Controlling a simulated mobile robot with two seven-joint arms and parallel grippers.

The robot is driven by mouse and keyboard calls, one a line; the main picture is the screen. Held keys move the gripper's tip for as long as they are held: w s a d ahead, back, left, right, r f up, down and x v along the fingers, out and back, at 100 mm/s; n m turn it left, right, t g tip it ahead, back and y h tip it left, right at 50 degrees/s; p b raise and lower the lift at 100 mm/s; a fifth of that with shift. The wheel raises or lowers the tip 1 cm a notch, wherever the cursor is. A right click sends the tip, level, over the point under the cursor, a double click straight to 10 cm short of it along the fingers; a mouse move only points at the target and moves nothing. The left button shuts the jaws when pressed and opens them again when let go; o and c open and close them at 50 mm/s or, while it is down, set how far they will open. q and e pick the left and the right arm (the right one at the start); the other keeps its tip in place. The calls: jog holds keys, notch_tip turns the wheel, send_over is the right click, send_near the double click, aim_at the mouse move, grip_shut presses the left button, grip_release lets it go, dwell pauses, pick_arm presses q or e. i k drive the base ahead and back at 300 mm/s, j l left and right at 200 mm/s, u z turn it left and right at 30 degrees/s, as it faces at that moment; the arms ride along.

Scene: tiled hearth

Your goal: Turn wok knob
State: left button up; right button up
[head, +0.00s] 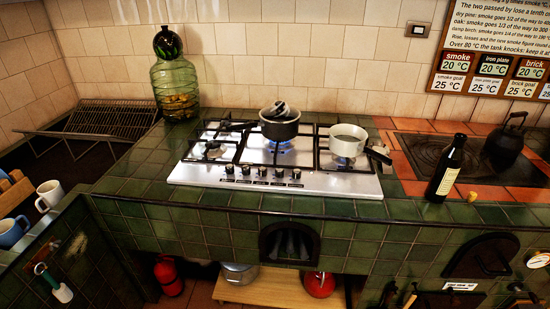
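A steel gas hob (330,184) is set in the green tiled counter. A row of several dark knobs (262,171) runs along its front edge; their labels are too small to read, so I cannot tell which is the wok knob. A dark saucepan (280,128) with something dark on top stands on the middle burner, with a blue flame (277,148) under it. A pale pot (347,141) stands on the right burner, with a bluish glow below it. The left burner (213,150) holds no pot. No wok is recognisable. Neither of my grippers is in view.
A dark bottle (446,170) stands right of the hob beside a small cork-like piece (472,197). A black kettle (505,143) sits on the dark plate at right. A large glass jar (175,88) stands back left. The counter in front of the knobs is clear.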

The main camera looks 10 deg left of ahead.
aim_at(261, 174)
jog(key=j+z, duration=0.1)
jog(key=z, duration=0.25)
jog(key=j+z, duration=0.15)
jog(key=z, duration=0.2)
jog(key=j+z, duration=0.1)
jog(key=z, duration=0.25)
jog(key=k+j+z, duration=0.1)
jog(key=j+z, duration=0.4)
jog(key=j, duration=0.4)
jog(key=k+j, duration=0.1)
jog(key=j, duration=0.4)
jog(key=k+j+z, duration=0.1)
jog(key=j, duration=0.35)
